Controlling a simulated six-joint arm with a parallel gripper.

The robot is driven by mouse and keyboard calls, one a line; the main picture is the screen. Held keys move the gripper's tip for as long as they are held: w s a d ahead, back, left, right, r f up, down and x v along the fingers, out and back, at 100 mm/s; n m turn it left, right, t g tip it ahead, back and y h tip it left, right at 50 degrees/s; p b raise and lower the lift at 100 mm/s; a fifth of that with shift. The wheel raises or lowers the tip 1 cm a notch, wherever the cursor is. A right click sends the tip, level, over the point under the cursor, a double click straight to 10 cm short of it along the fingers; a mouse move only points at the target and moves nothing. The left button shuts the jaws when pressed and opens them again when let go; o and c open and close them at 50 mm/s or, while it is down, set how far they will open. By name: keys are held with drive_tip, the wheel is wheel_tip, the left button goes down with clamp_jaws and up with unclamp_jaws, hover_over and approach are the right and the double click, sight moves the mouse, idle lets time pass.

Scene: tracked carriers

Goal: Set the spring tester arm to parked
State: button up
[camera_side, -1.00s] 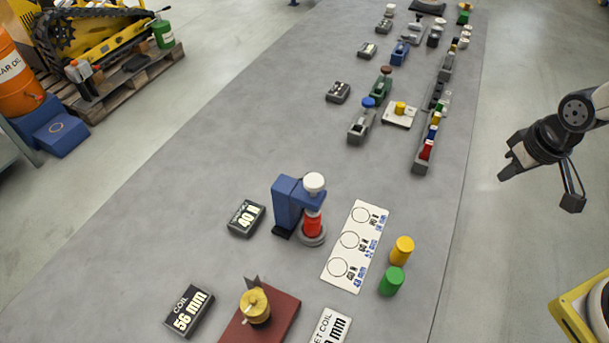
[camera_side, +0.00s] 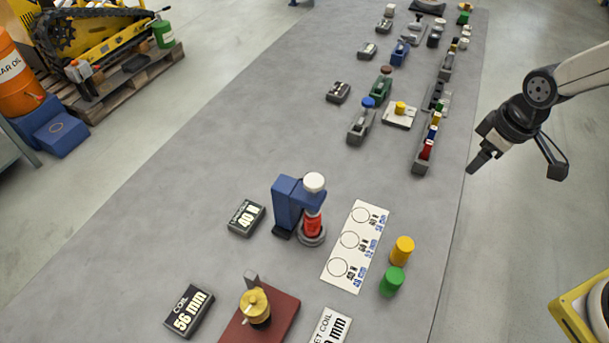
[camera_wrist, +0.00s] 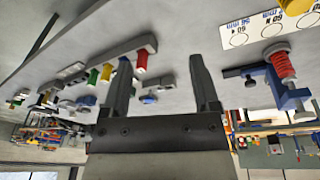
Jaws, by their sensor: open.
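The spring tester (camera_side: 289,203) is a blue stand near the middle of the bench in the side view. Its arm carries a white knob (camera_side: 314,182) above a red spring (camera_side: 313,224) on a round grey base. The tester also shows upside down at the right of the wrist view (camera_wrist: 287,95), with its red coil (camera_wrist: 284,66). My gripper (camera_side: 480,162) is at the bench's right edge, up and right of the tester and well apart from it. In the wrist view its two dark fingers (camera_wrist: 160,75) are spread with nothing between them.
A 40 N display (camera_side: 246,217) stands left of the tester. A white card with circles (camera_side: 344,272) lies right of it, beside yellow (camera_side: 402,250) and green (camera_side: 391,281) cylinders. A yellow spool device (camera_side: 283,317) stands in front. A grey rack (camera_side: 421,158) is near my gripper.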

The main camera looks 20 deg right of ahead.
drive_tip(key=w+a+f+n, duration=0.1)
drive_tip(key=w+a+n, duration=0.3)
drive_tip(key=a+n, duration=0.5)
drive_tip(key=w+a+f+n+g, duration=0.1)
drive_tip(key=w+a+n, duration=0.4)
drive_tip(key=a+n, duration=0.5)
drive_tip(key=w+a+f+n+g, duration=0.1)
drive_tip(key=w+a+n, duration=0.4)
drive_tip(key=a+n, duration=0.4)
drive_tip(key=shift+a+n, duration=0.15)
drive_tip(key=shift+n, duration=0.75)
drive_tip(key=shift+s+a+f+n, duration=0.1)
drive_tip(key=shift+a+n, duration=0.6)
drive_tip(key=shift+f, duration=3.9)
clamp_jaws()
